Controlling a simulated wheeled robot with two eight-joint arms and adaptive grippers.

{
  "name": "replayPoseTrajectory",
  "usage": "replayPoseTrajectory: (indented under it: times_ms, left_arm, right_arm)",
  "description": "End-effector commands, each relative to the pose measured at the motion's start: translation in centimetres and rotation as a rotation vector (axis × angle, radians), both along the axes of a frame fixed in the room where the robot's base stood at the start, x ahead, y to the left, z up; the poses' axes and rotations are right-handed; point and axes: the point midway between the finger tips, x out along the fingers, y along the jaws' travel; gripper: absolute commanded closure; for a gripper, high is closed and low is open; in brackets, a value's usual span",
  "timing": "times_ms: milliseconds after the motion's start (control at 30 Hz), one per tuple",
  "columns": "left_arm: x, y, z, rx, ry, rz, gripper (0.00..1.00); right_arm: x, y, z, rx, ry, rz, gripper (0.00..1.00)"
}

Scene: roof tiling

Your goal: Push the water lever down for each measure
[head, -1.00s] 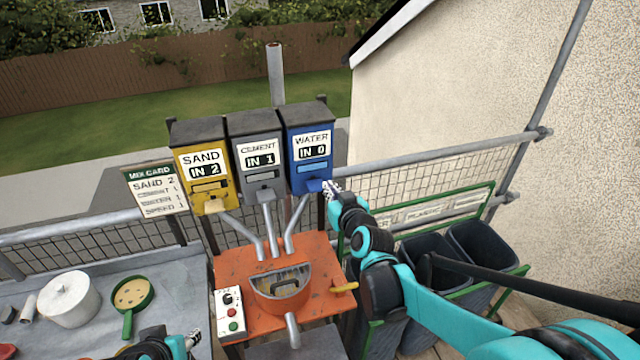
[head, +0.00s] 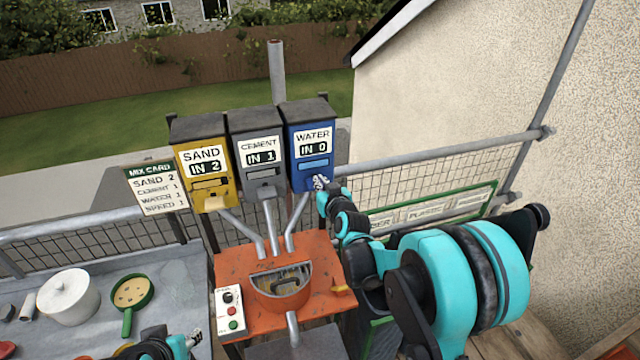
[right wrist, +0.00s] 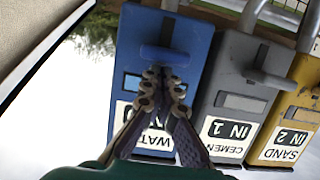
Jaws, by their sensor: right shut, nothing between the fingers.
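The blue water dispenser (head: 298,178) reads IN 0 and stands at the right of three dispensers. Its blue lever (right wrist: 163,54) shows in the right wrist view, just past my fingertips. My right gripper (head: 320,182) is shut and empty at the dispenser's lower front, covering the lever in the head view. In the right wrist view its fingertips (right wrist: 164,76) are close to the lever; I cannot tell whether they touch it. My left gripper (head: 193,339) is at the bottom edge, apart from the dispensers, its jaws unclear. The mix card (head: 155,188) lists sand 2, cement 1, water 1, speed 1.
The yellow sand dispenser (head: 190,165) reads IN 2 and the grey cement dispenser (head: 248,128) reads IN 1. Chutes lead to the orange mixer (head: 240,262) with its control box (head: 230,312). A white pot (head: 68,298) and green pan (head: 130,293) sit at left.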

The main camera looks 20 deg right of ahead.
Motion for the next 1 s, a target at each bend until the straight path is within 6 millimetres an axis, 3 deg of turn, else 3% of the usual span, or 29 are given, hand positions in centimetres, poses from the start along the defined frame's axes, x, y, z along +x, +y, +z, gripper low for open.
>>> replayPoseTrajectory:
  times_ms: [367, 700, 1000]
  left_arm:
    - [0.0, 0.0, -0.1, 0.0, 0.0, 0.0, 0.6]
    - [0.0, 0.0, -3.5, 0.0, 0.0, 0.0, 0.6]
    - [0.0, 0.0, -3.3, 0.0, 0.0, 0.0, 0.6]
  right_arm:
    - [0.0, 0.0, -0.2, 0.0, 0.0, 0.0, 1.0]
    - [0.0, 0.0, -3.9, -0.001, 0.002, -0.001, 1.0]
    - [-0.1, 0.0, -3.9, -0.001, 0.005, 0.001, 1.0]
